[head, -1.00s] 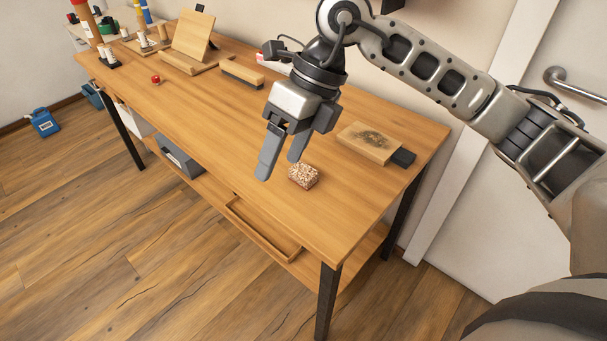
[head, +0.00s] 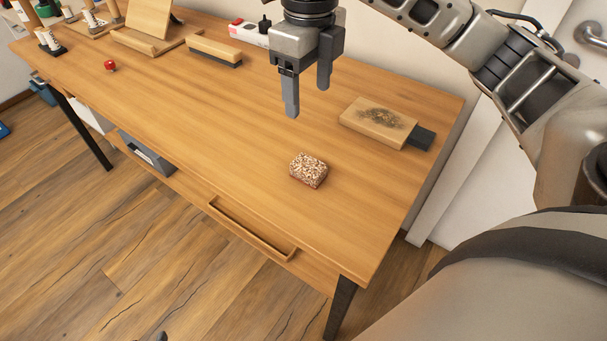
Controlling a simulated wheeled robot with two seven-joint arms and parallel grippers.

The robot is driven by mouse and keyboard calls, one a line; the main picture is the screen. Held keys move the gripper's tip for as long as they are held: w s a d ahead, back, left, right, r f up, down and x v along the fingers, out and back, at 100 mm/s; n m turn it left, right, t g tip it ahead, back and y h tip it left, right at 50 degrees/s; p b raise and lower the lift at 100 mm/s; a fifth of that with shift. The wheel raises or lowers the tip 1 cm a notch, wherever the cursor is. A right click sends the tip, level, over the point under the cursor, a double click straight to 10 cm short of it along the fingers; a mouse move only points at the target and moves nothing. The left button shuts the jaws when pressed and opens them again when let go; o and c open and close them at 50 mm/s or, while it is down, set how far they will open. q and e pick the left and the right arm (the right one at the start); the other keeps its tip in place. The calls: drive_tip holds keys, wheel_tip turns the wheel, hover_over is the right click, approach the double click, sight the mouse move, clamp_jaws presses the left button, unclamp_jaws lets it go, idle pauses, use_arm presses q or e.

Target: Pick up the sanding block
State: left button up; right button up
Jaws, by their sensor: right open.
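A small brown-and-white speckled block (head: 308,170), which looks like the sanding block, lies on the wooden workbench (head: 240,120) near its front right part. My right gripper (head: 308,101) is open and empty, fingers pointing down. It hangs above the bench, and in the picture its fingertips are above the block, apart from it. Nothing covers the block. My left gripper is out of view.
A wooden board with a dark smudge (head: 378,122) and black end lies right of the gripper. A brush-like wooden block (head: 214,50), red knob (head: 110,66) and wooden stand (head: 148,40) are farther left. A drawer (head: 250,228) is below the front edge. The bench around the block is clear.

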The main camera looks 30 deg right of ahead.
wheel_tip(320, 180, down, 3)
drive_tip(key=b, duration=0.2)
hover_over(308, 165)
drive_tip(key=f, duration=0.9)
drive_tip(key=shift+s+a+f, duration=0.2)
drive_tip(key=shift+a, duration=0.05)
drive_tip(key=shift+w+d+f, duration=0.15)
drive_tip(key=shift+f, duration=1.4)
drive_tip(key=shift+w+d+f, duration=0.1)
drive_tip(key=shift+d+f, duration=0.05)
drive_tip(key=shift+f, duration=1.4)
drive_tip(key=c, duration=1.1)
